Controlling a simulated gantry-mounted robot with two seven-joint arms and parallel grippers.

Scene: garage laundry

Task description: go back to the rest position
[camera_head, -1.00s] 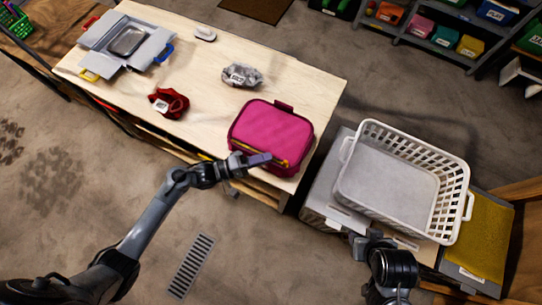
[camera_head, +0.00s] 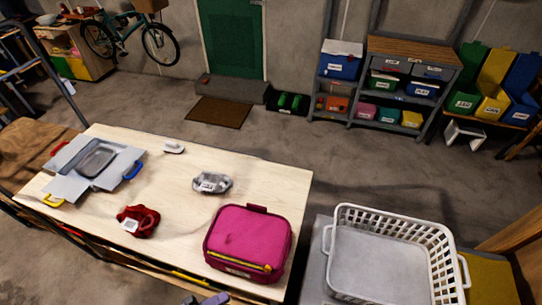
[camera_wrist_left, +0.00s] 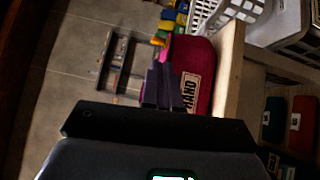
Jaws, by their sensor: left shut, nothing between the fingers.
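My left gripper (camera_head: 214,299) only just shows at the bottom edge of the head view, in front of the table's front edge. In the left wrist view its purple fingers (camera_wrist_left: 163,88) are together and empty. A pink bag (camera_head: 248,238) with a yellow zip lies at the table's front right corner. It also shows just beyond the fingers in the left wrist view (camera_wrist_left: 198,55), with a white label. I cannot tell the exact gap between fingers and bag. My right gripper is out of view.
The wooden table (camera_head: 170,190) also holds a red cloth (camera_head: 138,221), a grey cloth (camera_head: 212,183), a white object (camera_head: 173,147) and a grey folding board (camera_head: 85,165). A white basket (camera_head: 455,265) stands at the right. Open floor lies beyond the table.

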